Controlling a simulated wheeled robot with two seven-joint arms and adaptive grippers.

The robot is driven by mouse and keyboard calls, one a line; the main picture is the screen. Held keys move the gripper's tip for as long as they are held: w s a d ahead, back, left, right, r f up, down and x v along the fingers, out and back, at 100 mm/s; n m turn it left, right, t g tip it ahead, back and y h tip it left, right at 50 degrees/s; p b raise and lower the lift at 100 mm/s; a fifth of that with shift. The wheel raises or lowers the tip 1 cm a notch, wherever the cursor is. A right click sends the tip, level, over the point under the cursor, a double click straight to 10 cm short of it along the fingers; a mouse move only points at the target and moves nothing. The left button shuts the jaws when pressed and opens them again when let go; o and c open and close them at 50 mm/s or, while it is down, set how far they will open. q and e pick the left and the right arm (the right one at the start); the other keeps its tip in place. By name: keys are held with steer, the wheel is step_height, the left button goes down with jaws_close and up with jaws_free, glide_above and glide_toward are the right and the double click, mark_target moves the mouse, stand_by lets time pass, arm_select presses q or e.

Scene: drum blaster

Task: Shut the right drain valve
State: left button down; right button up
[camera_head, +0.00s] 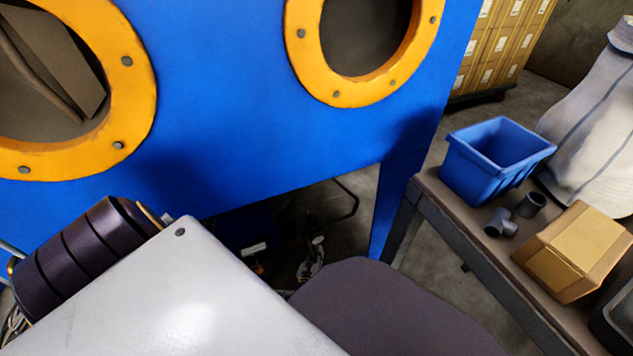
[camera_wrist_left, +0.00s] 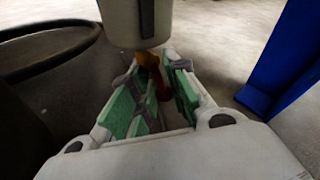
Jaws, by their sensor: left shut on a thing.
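My left gripper (camera_wrist_left: 158,100), with green-padded fingers, is closed around a small red-and-orange part (camera_wrist_left: 161,82) below a pale grey cylinder (camera_wrist_left: 137,22). This part looks like the drain valve's handle; the fingers hide much of it, and I cannot tell its turn position. In the head view my left gripper (camera_head: 309,268) shows small and dark-and-white in the shadow under the blue cabinet (camera_head: 240,100). The valve is too small to make out there. My right gripper is not in view.
The blue cabinet's leg (camera_head: 390,205) stands right of my left gripper. A bench (camera_head: 470,225) at right holds a blue bin (camera_head: 485,170), dark pipe fittings (camera_head: 502,224) and a cardboard box (camera_head: 572,250). A small blue box (camera_head: 247,232) sits under the cabinet.

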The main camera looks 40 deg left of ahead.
arm_select(q)
steer(key=shift+d+f, duration=0.15)
steer(key=shift+d, duration=0.05)
steer(key=shift+w+r+n+t, duration=0.2)
steer(key=shift+r+n+t, duration=0.05)
steer(key=shift+n+t, duration=0.05)
stand_by(0.4)
steer(key=c, duration=1.4)
jaws_free()
steer(key=shift+a, duration=0.1)
steer(key=shift+s, duration=0.1)
steer(key=shift+s+f, duration=0.15)
steer(key=shift+f, duration=0.05)
